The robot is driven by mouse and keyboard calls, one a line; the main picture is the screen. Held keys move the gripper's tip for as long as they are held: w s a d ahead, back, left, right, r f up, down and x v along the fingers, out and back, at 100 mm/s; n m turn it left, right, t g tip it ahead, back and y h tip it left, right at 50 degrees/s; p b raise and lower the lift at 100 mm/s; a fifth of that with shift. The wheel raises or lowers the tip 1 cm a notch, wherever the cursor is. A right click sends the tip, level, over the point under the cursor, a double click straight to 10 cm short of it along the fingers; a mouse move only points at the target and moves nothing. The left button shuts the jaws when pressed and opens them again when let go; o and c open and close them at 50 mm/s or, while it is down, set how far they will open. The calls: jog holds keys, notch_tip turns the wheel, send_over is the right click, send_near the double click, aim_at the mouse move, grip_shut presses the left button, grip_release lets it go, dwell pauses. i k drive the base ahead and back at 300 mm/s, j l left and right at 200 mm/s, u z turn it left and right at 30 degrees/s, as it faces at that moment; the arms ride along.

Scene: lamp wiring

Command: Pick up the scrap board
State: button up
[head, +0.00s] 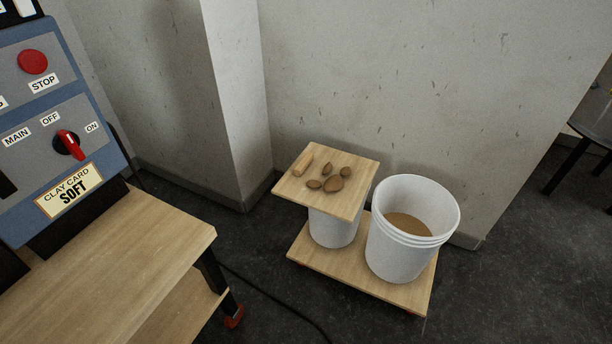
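The scrap board (353,167) is a square, light wooden board. It lies flat across the top of a white bucket (333,228) and covers its opening. Several brown clay scraps lie on the board: a short roll (303,164) near its left corner and rounded lumps (333,184) around the middle. My gripper is not in view.
An open white bucket (398,252) holding brown material (409,224) stands close to the right. Both buckets stand on a low wooden dolly (350,281). A wall is behind. A wooden table (110,250) with a blue control panel (60,110) is left; a cable (270,296) crosses the floor.

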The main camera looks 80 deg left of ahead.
aim_at(335, 182)
jog(key=u, duration=2.35)
jog(key=i+l+u, duration=0.4)
jog(key=i+l, duration=0.5)
